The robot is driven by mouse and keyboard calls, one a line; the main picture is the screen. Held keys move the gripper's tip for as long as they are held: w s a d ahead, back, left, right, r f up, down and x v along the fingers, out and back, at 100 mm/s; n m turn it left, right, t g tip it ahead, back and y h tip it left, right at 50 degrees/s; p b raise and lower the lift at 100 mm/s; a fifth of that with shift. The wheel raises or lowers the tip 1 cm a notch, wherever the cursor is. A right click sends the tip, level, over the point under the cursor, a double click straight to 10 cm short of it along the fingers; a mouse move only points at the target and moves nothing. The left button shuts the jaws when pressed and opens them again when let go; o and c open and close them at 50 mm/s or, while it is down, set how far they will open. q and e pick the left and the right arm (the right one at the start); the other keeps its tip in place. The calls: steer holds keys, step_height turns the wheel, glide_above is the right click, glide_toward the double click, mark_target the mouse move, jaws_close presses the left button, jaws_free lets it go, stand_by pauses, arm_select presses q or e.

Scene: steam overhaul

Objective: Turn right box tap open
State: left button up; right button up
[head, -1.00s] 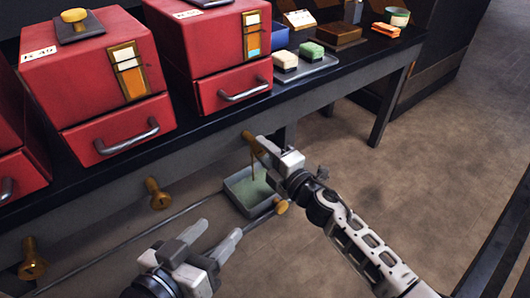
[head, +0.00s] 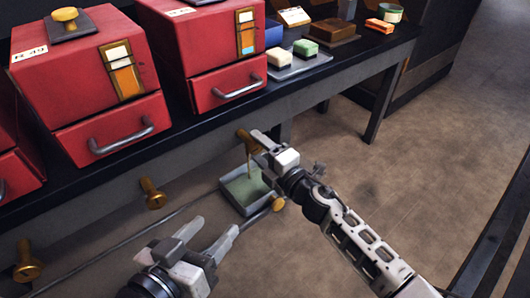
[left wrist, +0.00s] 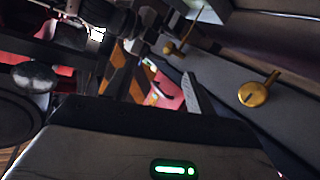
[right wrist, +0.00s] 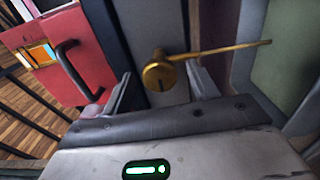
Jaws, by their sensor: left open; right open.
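The right box tap (head: 243,134) is a brass knob on the bench front below the right red box (head: 215,45). A thin brass-coloured line runs from it down toward a tray (head: 232,203); I cannot tell whether all of it is lever. My right gripper (head: 261,150) is open close in front of this tap. In the right wrist view the tap (right wrist: 160,72) shows between the spread fingers, with the line running off to the right. My left gripper (head: 211,232) is open and empty, low in front of the bench, apart from any tap.
Two more brass taps, a middle one (head: 152,193) and a left one (head: 27,262), stick out of the bench front. A thin pipe runs along below them. A brass knob (head: 278,204) sits beside the tray. The floor (head: 400,190) at right is clear.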

arm_select(q)
steer(key=shift+w+a+f+g+y+p, duration=0.1)
steer(key=shift+a+f+g+y+p, duration=0.4)
steer(key=shift+p, duration=0.55)
arm_select(e)
steer(key=v, duration=1.6)
arm_select(q)
steer(key=shift+d+f, duration=0.1)
